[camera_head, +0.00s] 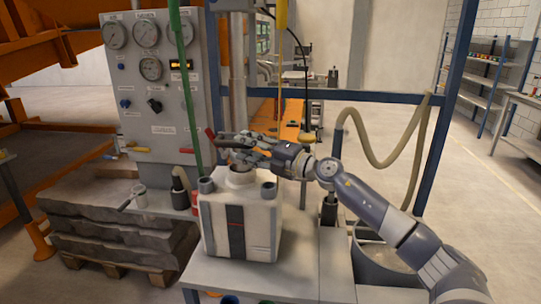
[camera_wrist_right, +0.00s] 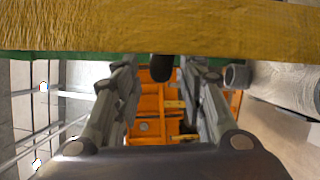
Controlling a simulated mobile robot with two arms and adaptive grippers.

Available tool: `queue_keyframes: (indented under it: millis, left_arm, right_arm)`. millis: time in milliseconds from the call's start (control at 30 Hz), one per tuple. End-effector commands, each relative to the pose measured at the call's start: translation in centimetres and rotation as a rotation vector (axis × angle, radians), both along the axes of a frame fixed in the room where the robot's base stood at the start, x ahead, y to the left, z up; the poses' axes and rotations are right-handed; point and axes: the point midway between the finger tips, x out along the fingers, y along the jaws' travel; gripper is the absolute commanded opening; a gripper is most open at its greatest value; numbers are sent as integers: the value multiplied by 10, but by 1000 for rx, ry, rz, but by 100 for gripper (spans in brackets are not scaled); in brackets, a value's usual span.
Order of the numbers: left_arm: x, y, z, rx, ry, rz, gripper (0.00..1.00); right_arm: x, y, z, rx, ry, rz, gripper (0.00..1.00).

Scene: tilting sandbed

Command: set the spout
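My right gripper (camera_head: 226,144) reaches in from the right, above the white pump-like unit (camera_head: 262,228) with a round collar on top. In the right wrist view its two fingers (camera_wrist_right: 160,85) stand apart, with a dark rounded end (camera_wrist_right: 162,68) showing between them. It does not visibly touch either finger. A small red handle (camera_head: 210,133) shows just left of the fingertips in the head view. A grey vertical pipe (camera_head: 238,75) comes down behind the gripper. I cannot tell for sure which part is the spout. My left gripper is not in view.
A grey gauge panel (camera_head: 160,85) stands at the left with a green hose (camera_head: 184,85) in front. A blue frame post (camera_head: 447,95) and a beige hose (camera_head: 375,160) are at the right. A bucket (camera_head: 384,262) stands below my right arm. The yellow band (camera_wrist_right: 160,28) fills the wrist view's top.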

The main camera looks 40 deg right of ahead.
Motion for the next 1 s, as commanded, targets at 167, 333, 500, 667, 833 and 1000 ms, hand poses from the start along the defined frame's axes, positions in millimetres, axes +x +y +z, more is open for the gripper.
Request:
queue_keyframes:
  millis: [167, 333, 500, 667, 833, 1000]
  left_arm:
    - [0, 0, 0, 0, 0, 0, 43]
    - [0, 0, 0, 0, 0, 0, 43]
    - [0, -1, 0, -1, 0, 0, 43]
    - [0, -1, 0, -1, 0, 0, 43]
    - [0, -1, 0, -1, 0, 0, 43]
    - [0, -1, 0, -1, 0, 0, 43]
  right_arm:
    - [-20, -6, -3, -3, 5, 1, 38]
    - [-37, -11, -5, -1, 5, 1, 38]
    - [-54, -16, -6, -2, 4, 3, 38]
    - [-67, -21, -7, 0, 4, 3, 38]
    - [-74, -24, -7, -2, 3, 2, 38]
    - [-76, -24, -6, -3, 2, 2, 38]
